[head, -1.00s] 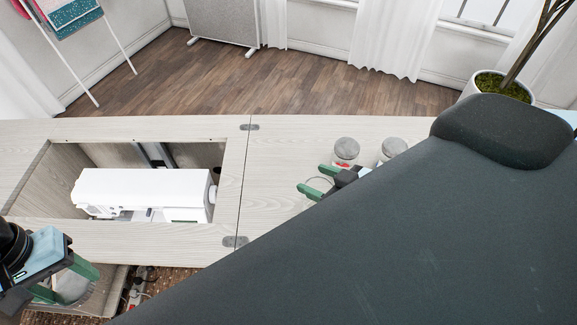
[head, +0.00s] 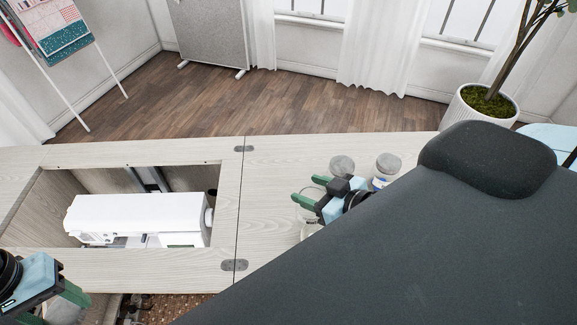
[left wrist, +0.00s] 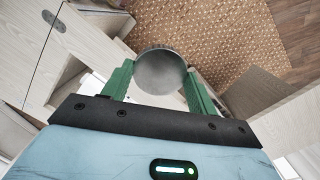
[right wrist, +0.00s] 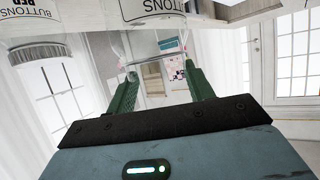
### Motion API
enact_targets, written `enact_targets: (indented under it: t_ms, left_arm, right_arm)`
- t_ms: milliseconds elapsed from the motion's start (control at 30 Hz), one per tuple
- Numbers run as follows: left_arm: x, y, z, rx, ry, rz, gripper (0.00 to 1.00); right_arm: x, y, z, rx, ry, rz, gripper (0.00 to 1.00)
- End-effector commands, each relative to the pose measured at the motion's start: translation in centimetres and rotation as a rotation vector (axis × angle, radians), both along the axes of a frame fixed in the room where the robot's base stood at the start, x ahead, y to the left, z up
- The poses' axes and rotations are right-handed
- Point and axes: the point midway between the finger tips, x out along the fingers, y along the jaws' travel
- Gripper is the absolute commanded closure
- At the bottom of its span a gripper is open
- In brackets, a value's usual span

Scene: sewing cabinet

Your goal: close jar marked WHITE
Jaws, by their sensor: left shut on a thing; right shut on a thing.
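My left gripper (head: 62,303) is at the lower left, beyond the cabinet's front edge. It is shut on a round silver lid (left wrist: 160,72), which lies between its green fingers in the left wrist view. My right gripper (head: 307,191) is over the right part of the cabinet top, shut on a clear open-looking jar (right wrist: 150,64). Only parts of that jar's glass show, and no WHITE label is readable. The jar's lower part is mostly hidden by my right arm in the head view.
A white sewing machine (head: 135,218) sits in the cabinet opening. The pale top (head: 275,215) is clear between machine and jars.

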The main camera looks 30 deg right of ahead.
Motion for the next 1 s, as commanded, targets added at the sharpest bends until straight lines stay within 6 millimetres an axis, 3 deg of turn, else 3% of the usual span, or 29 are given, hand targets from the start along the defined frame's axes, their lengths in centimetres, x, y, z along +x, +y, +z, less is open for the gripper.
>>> enact_targets:
  t_ms: [633, 800, 1000]
  left_arm:
    - [0.0, 0.0, 0.3, 0.000, -0.005, 0.000, 0.62]
    - [0.0, 0.0, 0.2, 0.000, -0.004, 0.000, 0.62]
    - [0.0, 0.0, 0.3, 0.000, -0.004, 0.000, 0.62]
  right_arm:
    - [10.3, -1.7, -0.8, -0.002, -0.004, -0.002, 1.00]
    - [11.5, -1.8, -1.0, 0.000, -0.001, -0.001, 1.00]
    - [11.7, -1.9, -1.1, 0.000, 0.001, 0.000, 1.00]
